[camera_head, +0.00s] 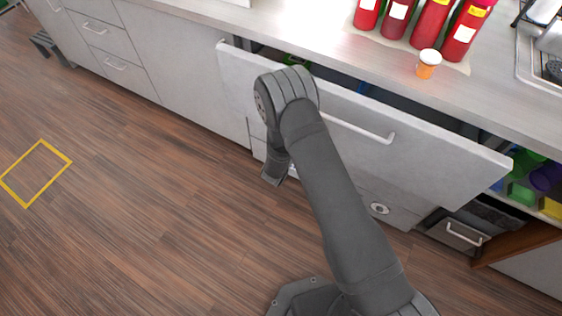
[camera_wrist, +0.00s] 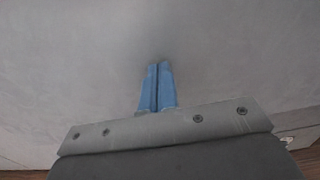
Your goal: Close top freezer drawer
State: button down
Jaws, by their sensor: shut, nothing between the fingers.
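The wide top drawer (camera_head: 430,168), with a light grey front and a bar handle (camera_head: 362,131), stands pulled out from under the counter in the head view. Dark gaps and some coloured items show behind its top edge. My arm crosses in front of its left part. In the wrist view my gripper (camera_wrist: 157,66) has its two blue fingers together, with nothing between them. A plain grey surface (camera_wrist: 240,60), which looks like the drawer front, fills the view ahead. I cannot tell whether the fingertips touch it. In the head view the fingers are hidden.
Red bottles (camera_head: 432,22) and a small orange jar (camera_head: 428,64) with a white lid stand on the counter (camera_head: 300,30). An open compartment with coloured cups (camera_head: 540,178) is at the right. The wooden floor (camera_head: 150,220) at left is clear, with a yellow square outline (camera_head: 56,153).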

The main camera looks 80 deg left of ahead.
jog(key=x, duration=1.2)
jog(key=shift+w+r, duration=0.1)
jog(key=shift+r, duration=0.05)
jog(key=v, duration=1.4)
jog(key=shift+s+d, duration=0.2)
jog(key=shift+s, duration=0.1)
jog(key=x, duration=1.4)
jog(key=shift+w+a, duration=0.1)
